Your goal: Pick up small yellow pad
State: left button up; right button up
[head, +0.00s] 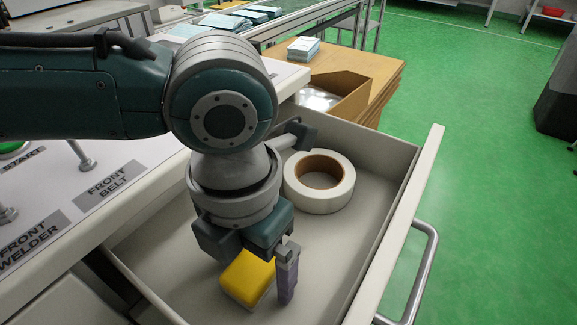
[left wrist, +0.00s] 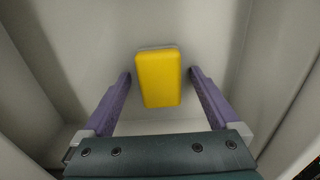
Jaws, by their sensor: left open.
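The small yellow pad (head: 247,278) lies on the floor of the open drawer (head: 330,243). My left gripper (head: 268,283) points down into the drawer, right at the pad, and partly hides it in the head view. In the left wrist view the pad (left wrist: 158,79) shows between the two purple fingers of the left gripper (left wrist: 160,76), with a gap on each side. The gripper is open and holds nothing. How high the fingertips are above the drawer floor is hard to tell. My right gripper is in neither view.
A roll of white tape (head: 335,200) lies in the drawer behind the gripper. The drawer walls stand close around the arm. A labelled machine panel (head: 110,185) is at the left. A cardboard box (head: 345,95) sits on a brown table behind the drawer.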

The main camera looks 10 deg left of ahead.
aim_at(252, 265)
pick_arm(q)
jog(key=shift+c, duration=0.2)
jog(key=shift+c, duration=0.8)
jog(key=c, duration=1.3)
notch_tip(252, 265, up, 20)
jog(key=p, duration=0.6)
jog(key=shift+r, duration=0.1)
jog(key=o, duration=0.9)
jog(key=c, duration=0.7)
jog(key=shift+p, duration=0.35)
